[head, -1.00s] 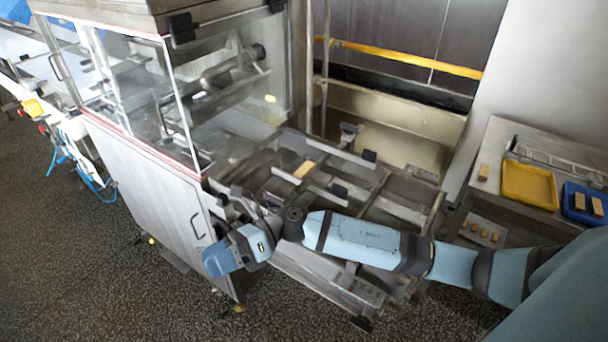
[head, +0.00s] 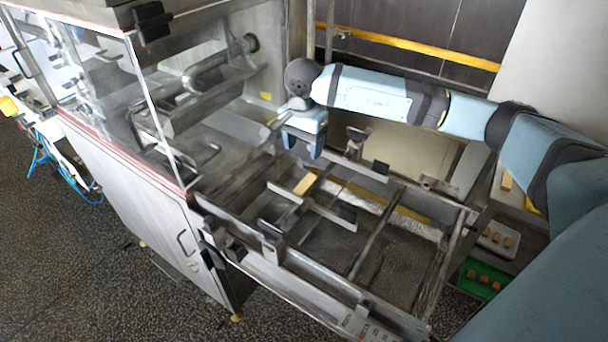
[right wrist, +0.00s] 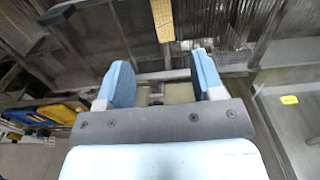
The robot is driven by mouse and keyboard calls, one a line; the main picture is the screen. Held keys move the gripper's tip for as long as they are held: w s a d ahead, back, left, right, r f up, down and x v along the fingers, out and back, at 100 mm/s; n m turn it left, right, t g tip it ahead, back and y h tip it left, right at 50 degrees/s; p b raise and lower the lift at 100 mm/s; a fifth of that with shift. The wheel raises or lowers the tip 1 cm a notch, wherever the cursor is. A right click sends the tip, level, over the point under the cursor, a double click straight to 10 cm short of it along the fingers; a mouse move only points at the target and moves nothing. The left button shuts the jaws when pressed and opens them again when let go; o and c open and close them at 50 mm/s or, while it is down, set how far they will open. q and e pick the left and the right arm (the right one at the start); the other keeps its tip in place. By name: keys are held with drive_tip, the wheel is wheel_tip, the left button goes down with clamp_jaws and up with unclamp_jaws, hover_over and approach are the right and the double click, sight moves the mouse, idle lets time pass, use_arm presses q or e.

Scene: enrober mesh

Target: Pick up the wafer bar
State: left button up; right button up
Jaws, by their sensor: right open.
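The wafer bar (head: 305,183) is a small tan block. It lies on the metal frame of the open machine bed (head: 365,240) in front of the glass housing. In the right wrist view the wafer bar (right wrist: 163,20) shows at the top, beyond the fingertips and roughly between them sideways. My right gripper (head: 303,148) is open and empty. It hangs with its blue fingers down, behind the bar in the head view and apart from it. The right gripper's two blue fingers (right wrist: 162,68) stand wide apart in the right wrist view. My left gripper is not in view.
The glass housing (head: 152,100) stands to the left. Black-ended brackets (head: 272,237) and rails rise around the bar. A yellow rail (head: 410,50) runs behind. At right are a grey tray (head: 484,249) and a green tray (head: 470,284) with tan blocks.

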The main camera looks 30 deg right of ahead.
drive_tip(key=p, duration=0.1)
hover_over(303, 186)
drive_tip(key=f, duration=0.8)
drive_tip(key=shift+s+a, duration=0.15)
drive_tip(key=shift+s, duration=0.15)
drive_tip(key=shift+f+p, duration=0.35)
drive_tip(key=shift+f, duration=0.1)
drive_tip(key=f, duration=0.1)
drive_tip(key=f+p, duration=0.1)
drive_tip(key=f, duration=0.2)
drive_tip(key=shift+w+f, duration=0.3)
drive_tip(key=shift+f, duration=0.05)
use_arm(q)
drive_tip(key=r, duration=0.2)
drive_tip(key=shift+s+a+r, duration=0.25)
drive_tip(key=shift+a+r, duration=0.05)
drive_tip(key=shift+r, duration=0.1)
use_arm(e)
drive_tip(key=shift+c, duration=1.3)
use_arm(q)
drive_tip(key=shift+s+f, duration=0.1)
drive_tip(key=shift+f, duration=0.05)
use_arm(e)
drive_tip(key=c, duration=0.6)
